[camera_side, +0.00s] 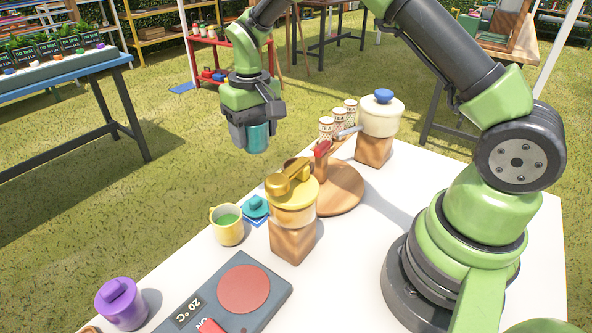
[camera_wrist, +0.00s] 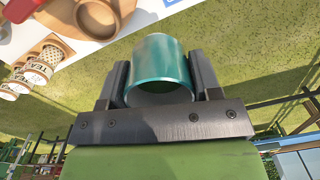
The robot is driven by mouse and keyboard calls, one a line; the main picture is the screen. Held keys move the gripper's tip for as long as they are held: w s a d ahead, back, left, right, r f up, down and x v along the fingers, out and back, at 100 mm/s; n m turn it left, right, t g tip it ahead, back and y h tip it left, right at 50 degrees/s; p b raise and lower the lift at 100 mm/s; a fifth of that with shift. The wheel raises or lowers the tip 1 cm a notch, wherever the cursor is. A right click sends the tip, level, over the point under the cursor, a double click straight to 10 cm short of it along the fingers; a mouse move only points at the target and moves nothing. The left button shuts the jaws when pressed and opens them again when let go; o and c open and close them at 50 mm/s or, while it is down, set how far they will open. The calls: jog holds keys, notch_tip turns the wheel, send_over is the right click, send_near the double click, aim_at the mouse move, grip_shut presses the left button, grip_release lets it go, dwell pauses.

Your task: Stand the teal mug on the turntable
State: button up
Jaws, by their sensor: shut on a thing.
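The teal mug (camera_side: 258,139) is gripped in my gripper (camera_side: 251,133), held up off the table near its far edge, with grass behind it. In the wrist view the teal mug (camera_wrist: 158,60) sits between both jaws, its dark open end towards the wrist; no handle shows. A round brown wooden disc, seemingly the turntable (camera_side: 345,190), lies on the white table to the right of the mug. A red-handled thing (camera_side: 321,152) shows at its left part. The yellow-lidded jar hides some of the disc's near left side.
The yellow-lidded jar (camera_side: 292,207) and the cream pot (camera_side: 380,115) stand on wooden blocks beside the disc. Several patterned cups (camera_side: 326,127) stand behind. A yellow mug (camera_side: 227,231), teal lid (camera_side: 255,205), purple canister (camera_side: 121,307) and hotplate (camera_side: 265,313) stand towards the front. Bare white table lies right.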

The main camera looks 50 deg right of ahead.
aim_at(321, 165)
jog(key=s+d+f, duration=0.1)
jog(key=d, duration=0.2)
jog(key=s+d+f, duration=0.1)
jog(key=d, duration=0.2)
jog(key=s+d+f, duration=0.1)
jog(key=d+f, duration=0.1)
jog(key=d, duration=0.1)
jog(key=shift+s+d+f, duration=0.1)
jog(key=shift+f, duration=2.6)
jog(key=o, duration=1)
jog(key=shift+f, duration=0.15)
